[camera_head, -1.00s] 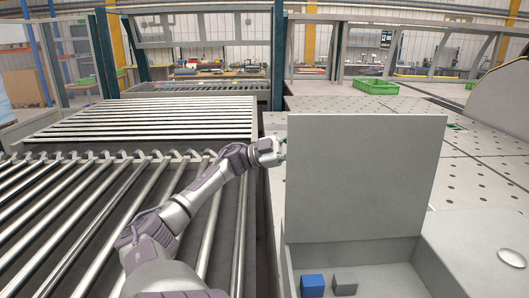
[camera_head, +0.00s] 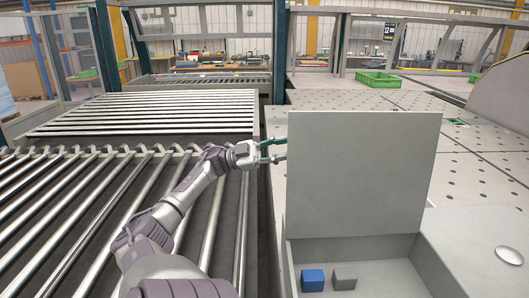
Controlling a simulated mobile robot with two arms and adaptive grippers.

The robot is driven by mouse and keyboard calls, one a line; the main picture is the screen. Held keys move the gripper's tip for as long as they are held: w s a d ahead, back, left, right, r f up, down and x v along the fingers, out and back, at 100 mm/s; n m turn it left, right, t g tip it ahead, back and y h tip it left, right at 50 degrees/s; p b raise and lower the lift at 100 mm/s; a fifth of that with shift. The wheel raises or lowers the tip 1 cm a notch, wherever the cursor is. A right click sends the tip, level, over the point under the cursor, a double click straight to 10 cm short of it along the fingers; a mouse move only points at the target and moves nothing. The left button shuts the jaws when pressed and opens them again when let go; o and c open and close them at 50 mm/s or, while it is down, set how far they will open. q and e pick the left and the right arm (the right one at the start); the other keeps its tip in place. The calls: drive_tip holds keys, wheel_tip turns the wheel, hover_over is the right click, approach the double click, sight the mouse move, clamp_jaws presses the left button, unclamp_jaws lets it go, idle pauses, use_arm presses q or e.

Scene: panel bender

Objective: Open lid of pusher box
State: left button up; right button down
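The pusher box (camera_head: 402,276) is at the lower right, and its grey lid (camera_head: 362,172) stands upright at the back of the box. A blue block (camera_head: 313,280) and a grey block (camera_head: 344,277) lie inside on the left. My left gripper (camera_head: 285,150) is just left of the lid's left edge, near its upper part. Its two green-tipped fingers are spread apart with nothing between them. Whether a fingertip touches the lid edge I cannot tell. My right gripper is not in view.
A roller conveyor (camera_head: 75,220) fills the left side, under my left arm. A perforated grey table (camera_head: 480,150) extends behind and right of the box. A green crate (camera_head: 377,83) stands on it farther back. A round silver disc (camera_head: 510,256) sits on the surface right of the box.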

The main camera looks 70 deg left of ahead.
use_arm(q)
drive_tip(key=v, duration=0.5)
drive_tip(key=shift+d+f, duration=0.1)
idle(0.3)
idle(0.4)
